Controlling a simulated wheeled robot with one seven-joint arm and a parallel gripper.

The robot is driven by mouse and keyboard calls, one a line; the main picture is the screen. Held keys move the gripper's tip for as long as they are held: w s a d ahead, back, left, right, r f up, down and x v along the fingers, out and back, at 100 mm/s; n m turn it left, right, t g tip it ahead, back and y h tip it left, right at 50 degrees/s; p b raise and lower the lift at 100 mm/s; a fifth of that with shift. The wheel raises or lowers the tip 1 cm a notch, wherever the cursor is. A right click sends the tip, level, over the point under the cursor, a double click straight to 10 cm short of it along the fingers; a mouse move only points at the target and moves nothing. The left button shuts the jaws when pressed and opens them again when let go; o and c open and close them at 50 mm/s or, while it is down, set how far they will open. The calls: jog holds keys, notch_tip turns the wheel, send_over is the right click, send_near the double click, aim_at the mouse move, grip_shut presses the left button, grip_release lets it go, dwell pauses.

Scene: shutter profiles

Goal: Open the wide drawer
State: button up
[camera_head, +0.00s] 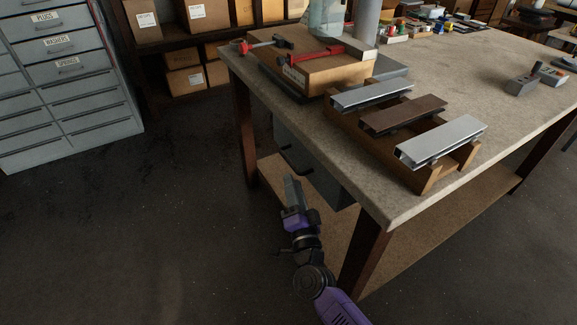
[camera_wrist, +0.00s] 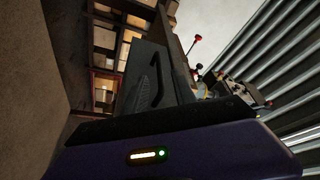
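The wide drawer (camera_head: 328,184) is a grey front hung under the workbench top, on the bench's near left side. It looks shut, roughly level with the bench edge. Its dark bar handle (camera_head: 296,170) sticks out from the front. My gripper (camera_head: 292,188) is just below and in front of the handle in the head view, pointing up toward it, with no clear contact. In the wrist view a dark grey face with a black curved handle (camera_wrist: 158,84) shows beyond the purple gripper body. Finger spacing is unclear in both views.
The workbench (camera_head: 400,205) overhangs the drawer, with a dark leg (camera_head: 364,262) right of my arm. On top are a wooden rack (camera_head: 428,182) with three metal profiles and a wooden block with red clamps. A grey cabinet (camera_head: 70,85) stands left; the floor between is clear.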

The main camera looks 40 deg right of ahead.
aim_at(288, 159)
jog(key=shift+m, duration=0.3)
jog(key=b+x, duration=0.1)
jog(key=x, duration=0.7)
jog(key=shift+w+d, duration=0.25)
jog(key=shift+d, duration=0.05)
jog(key=shift+c, duration=0.4)
grip_shut()
jog(key=shift+f, duration=0.1)
dwell(0.4)
